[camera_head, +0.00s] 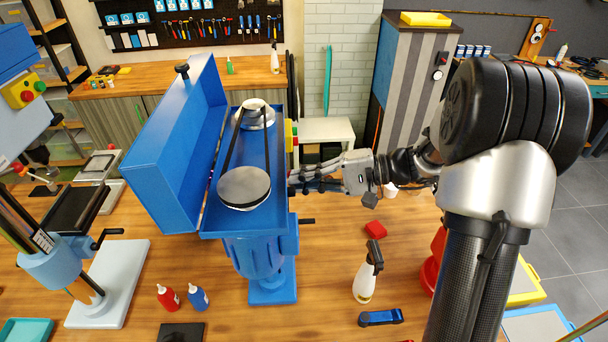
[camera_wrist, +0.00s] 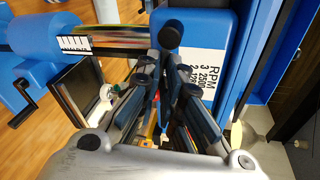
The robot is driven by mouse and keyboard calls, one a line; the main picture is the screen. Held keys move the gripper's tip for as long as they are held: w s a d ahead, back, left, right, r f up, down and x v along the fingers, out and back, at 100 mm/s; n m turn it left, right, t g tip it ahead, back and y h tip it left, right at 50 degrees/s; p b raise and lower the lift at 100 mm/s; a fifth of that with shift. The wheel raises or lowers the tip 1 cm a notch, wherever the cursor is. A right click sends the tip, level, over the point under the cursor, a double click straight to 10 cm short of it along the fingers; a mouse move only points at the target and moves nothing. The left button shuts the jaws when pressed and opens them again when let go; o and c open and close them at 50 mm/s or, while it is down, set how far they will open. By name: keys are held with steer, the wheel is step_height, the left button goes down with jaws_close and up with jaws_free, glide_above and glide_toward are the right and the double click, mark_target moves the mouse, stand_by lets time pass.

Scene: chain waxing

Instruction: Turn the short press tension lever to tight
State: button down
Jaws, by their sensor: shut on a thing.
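The blue press (camera_head: 262,250) stands in the middle of the bench with its cover (camera_head: 175,150) open, showing two pulleys and a belt (camera_head: 228,143). My gripper (camera_head: 294,183) reaches in from the right to the press's right side, just under the pulley tray. In the wrist view my gripper (camera_wrist: 165,92) has its fingers closed together on a small dark part, which I take for the tension lever; the fingers hide most of it.
A second press (camera_head: 70,245) stands at the left. An RPM label (camera_wrist: 203,62) is beside the fingers.

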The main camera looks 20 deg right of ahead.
steer(key=shift+w+f+m, duration=0.1)
steer(key=shift+w+m, duration=0.1)
steer(key=shift+m, duration=0.2)
steer(key=shift+f, duration=0.1)
steer(key=c, duration=1.9)
jaws_free()
steer(key=shift+o, duration=0.4)
steer(key=shift+w+f, duration=0.15)
steer(key=shift+w, duration=0.1)
steer(key=v, duration=1.2)
